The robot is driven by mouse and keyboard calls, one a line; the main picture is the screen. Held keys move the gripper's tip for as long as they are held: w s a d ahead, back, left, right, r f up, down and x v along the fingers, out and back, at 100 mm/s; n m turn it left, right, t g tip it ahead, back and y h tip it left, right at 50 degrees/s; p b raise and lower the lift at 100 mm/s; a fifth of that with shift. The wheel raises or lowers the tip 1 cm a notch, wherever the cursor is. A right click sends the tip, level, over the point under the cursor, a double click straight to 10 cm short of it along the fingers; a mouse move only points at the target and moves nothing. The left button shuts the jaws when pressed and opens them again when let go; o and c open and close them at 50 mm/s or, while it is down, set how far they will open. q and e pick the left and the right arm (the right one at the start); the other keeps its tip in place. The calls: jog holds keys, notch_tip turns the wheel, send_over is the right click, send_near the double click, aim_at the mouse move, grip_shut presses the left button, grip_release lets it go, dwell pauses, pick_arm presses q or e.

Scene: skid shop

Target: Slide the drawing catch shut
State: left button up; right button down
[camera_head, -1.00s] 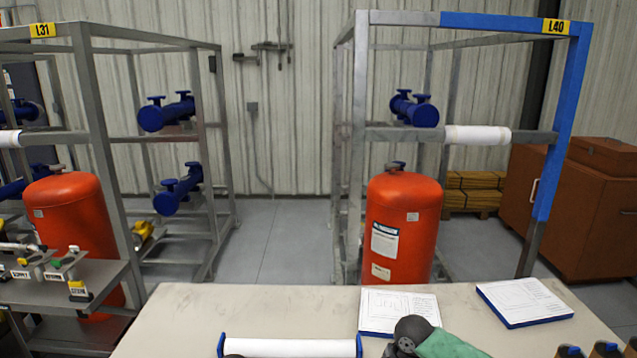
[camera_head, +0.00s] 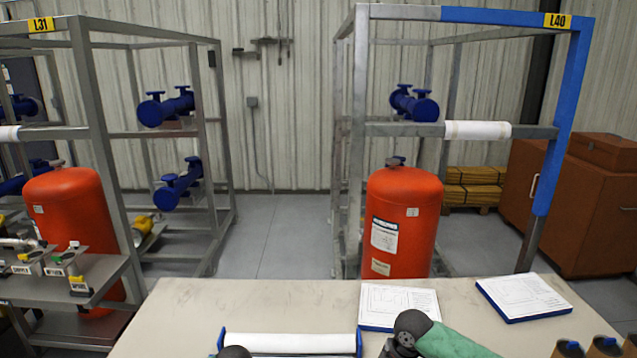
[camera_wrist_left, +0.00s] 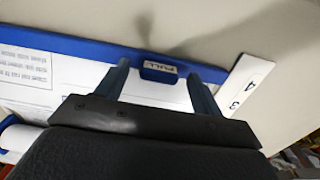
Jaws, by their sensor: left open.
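In the left wrist view, a blue catch (camera_wrist_left: 158,70) marked PULL sits at the blue edge (camera_wrist_left: 70,46) of a white drawing sheet (camera_wrist_left: 75,85). My left gripper (camera_wrist_left: 157,71) is open, with one finger on either side of the catch; I cannot tell whether either finger touches it. The sheet is partly hidden by the gripper body. A white strip with numbers (camera_wrist_left: 247,82) lies to the right of the catch. The head view does not clearly show this catch or my left fingers. My right gripper is not in view.
Metal racks with orange tanks (camera_head: 402,215) stand beyond.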

pick_arm(q)
jog(key=shift+r, duration=3.7)
